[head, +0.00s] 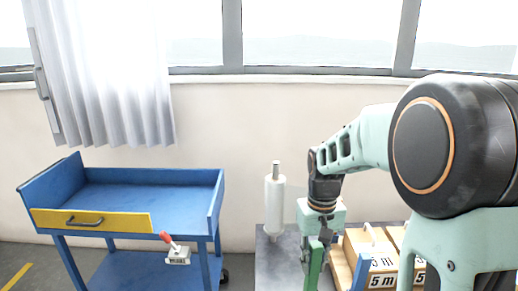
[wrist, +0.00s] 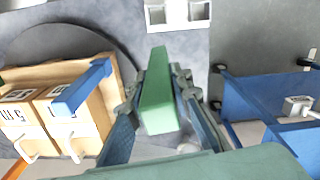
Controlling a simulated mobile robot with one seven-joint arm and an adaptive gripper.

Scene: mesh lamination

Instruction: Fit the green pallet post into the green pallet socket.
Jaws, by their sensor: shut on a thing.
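The green pallet post (wrist: 160,112) is a green bar with a square end, held between the fingers of my gripper (wrist: 158,90) in the wrist view. The post also shows in the head view (head: 315,268), hanging upright below my gripper (head: 318,240). The fingers are shut on its sides. I cannot make out a green socket. A white block with two square openings (wrist: 178,25) lies on the grey surface beyond the post at the top edge of the wrist view. It is cut off, and I cannot tell whether it is the socket.
Wooden boxes marked "5 m" (head: 383,281) stand right of my gripper, with a blue post (wrist: 80,88) over them. A white roll on a spindle (head: 275,203) stands behind left on the grey table (head: 268,262). A blue cart (head: 140,193) stands further left.

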